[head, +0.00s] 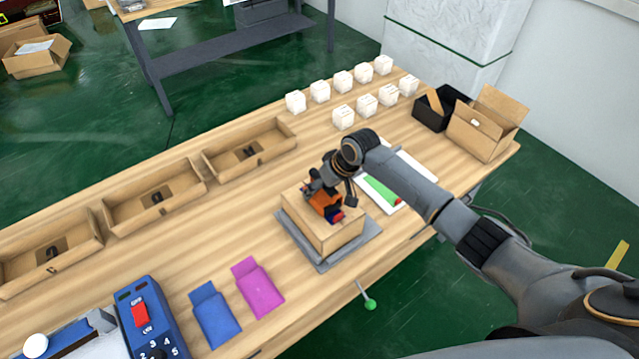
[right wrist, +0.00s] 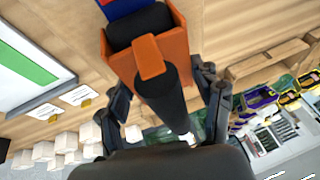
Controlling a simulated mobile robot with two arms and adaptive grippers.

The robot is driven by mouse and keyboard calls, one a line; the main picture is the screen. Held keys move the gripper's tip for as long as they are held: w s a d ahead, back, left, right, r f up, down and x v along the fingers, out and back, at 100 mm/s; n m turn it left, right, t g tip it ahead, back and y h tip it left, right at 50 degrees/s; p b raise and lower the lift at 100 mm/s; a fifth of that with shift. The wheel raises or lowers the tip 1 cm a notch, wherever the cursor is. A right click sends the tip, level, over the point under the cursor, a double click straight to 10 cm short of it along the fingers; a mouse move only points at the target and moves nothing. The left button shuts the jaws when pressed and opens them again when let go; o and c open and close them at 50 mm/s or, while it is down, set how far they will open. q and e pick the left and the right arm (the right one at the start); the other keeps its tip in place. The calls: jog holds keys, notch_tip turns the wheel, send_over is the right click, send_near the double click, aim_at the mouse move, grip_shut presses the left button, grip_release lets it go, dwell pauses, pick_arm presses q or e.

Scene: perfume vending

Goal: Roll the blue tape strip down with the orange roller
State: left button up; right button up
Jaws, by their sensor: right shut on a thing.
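My right gripper (head: 322,190) is over a closed cardboard box (head: 318,238) in the head view. It is shut on the orange roller (head: 326,204), which is at the top of the box. In the right wrist view the orange roller (right wrist: 146,52) with its black parts sits between the fingers (right wrist: 165,100). A small piece of the blue tape strip (head: 337,216) shows beside the roller on the box top, with some red next to it. The strip also shows at the top of the right wrist view (right wrist: 118,8). The rest of the strip is hidden. My left gripper is not in view.
The box stands on a grey plate (head: 330,262) on the wooden table. A white board with a green strip (head: 383,190) lies to its right. Blue (head: 215,315) and magenta (head: 258,287) pouches lie to its left. Wooden trays (head: 155,197) and white cubes (head: 343,117) line the back.

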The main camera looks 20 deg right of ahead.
aim_at(312, 169)
jog(key=shift+w+a, duration=0.2)
jog(key=shift+w, duration=0.3)
jog(key=shift+w+b, duration=0.15)
jog(key=shift+b, duration=0.15)
jog(key=shift+w+a, duration=0.2)
jog(key=shift+w, duration=0.2)
notch_tip(312, 169, up, 3)
jog(key=shift+f+p, duration=0.15)
jog(key=shift+p, duration=1.05)
jog(key=shift+r, duration=2.3)
